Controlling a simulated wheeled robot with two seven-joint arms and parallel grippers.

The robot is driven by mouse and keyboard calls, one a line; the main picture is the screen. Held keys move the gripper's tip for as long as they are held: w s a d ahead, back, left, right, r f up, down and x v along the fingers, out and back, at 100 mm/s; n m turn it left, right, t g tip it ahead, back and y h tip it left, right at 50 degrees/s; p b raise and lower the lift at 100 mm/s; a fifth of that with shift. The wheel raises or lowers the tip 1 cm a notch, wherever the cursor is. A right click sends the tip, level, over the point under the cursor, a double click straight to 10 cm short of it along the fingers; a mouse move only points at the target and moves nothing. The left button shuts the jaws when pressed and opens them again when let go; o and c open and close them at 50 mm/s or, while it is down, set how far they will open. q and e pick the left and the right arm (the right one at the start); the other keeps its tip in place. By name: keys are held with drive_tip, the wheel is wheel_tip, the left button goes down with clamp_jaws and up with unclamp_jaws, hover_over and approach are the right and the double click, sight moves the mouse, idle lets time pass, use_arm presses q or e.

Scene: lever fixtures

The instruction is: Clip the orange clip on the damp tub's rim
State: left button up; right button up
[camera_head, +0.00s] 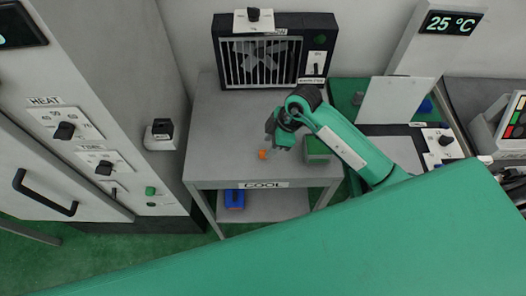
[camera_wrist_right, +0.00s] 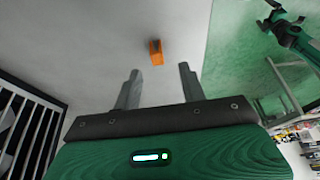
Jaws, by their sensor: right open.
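My left gripper is not in view.
A fan unit (camera_head: 270,55) stands at the table's back. A blue item with an orange patch (camera_head: 234,199) is on the lower shelf under the COOL label. A cabinet with knobs and a handle (camera_head: 45,192) is at left. The table's left part is clear.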

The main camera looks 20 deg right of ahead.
sight(264, 152)
drive_tip(key=shift+a+f, duration=0.1)
drive_tip(key=shift+f, duration=0.2)
drive_tip(key=p+x, duration=0.2)
drive_tip(key=x, duration=0.1)
drive_tip(key=shift+w+f, duration=0.15)
drive_tip(key=shift+f, duration=0.1)
drive_tip(key=shift+w+f, duration=0.1)
drive_tip(key=shift+f, duration=0.4)
clamp_jaws()
